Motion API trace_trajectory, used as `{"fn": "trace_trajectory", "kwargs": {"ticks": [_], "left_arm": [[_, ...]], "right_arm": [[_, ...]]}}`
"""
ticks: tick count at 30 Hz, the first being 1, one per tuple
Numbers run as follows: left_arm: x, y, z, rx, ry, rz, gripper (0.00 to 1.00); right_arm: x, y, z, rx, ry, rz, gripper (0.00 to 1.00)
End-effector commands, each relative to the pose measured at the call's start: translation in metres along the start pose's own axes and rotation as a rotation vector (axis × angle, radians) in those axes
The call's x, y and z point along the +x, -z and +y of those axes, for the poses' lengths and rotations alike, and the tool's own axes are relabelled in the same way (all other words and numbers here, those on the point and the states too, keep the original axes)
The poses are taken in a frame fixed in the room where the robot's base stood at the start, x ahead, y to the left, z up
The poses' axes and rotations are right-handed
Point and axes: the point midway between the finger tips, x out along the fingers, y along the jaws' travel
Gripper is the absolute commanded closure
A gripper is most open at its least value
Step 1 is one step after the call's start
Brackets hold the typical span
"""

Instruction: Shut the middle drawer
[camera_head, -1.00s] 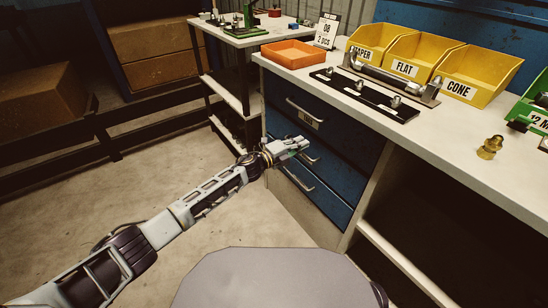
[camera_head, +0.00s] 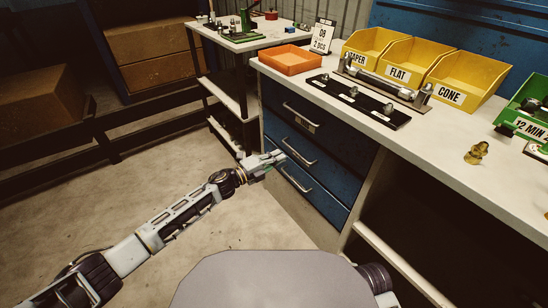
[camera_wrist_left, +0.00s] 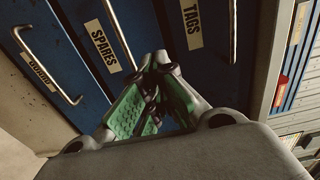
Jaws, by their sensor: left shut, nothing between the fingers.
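The blue drawer unit under the workbench has three stacked drawers with bar handles. The middle drawer (camera_head: 325,167) looks about flush with the top drawer (camera_head: 335,137) and the bottom drawer (camera_head: 322,203). My left gripper (camera_head: 280,156) is shut and empty, just left of the middle drawer's handle (camera_head: 299,152). Its green-padded fingers (camera_wrist_left: 150,95) are together in the left wrist view; contact with the drawer front cannot be told. My right gripper is out of view.
The white worktop (camera_head: 425,140) above holds an orange tray (camera_head: 291,60), a black fixture strip (camera_head: 358,100), yellow bins (camera_head: 412,62) and a brass fitting (camera_head: 476,153). A side table (camera_head: 255,38) stands behind. The floor left of the drawers is clear.

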Motion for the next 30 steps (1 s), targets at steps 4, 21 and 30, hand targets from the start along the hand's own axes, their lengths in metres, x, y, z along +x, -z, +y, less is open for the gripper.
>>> {"fn": "trace_trajectory", "kwargs": {"ticks": [4, 21, 30], "left_arm": [[-0.0099, -0.0002, -0.0002, 0.0, -0.001, -0.001, 1.0], [-0.0132, -0.0001, 0.0, 0.0, 0.0, 0.0, 1.0], [-0.0129, 0.0033, -0.0019, -0.051, 0.012, -0.044, 1.0]], "right_arm": [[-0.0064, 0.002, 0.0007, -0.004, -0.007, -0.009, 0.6], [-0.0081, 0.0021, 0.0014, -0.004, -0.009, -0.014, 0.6], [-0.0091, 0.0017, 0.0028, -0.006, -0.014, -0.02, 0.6]]}}
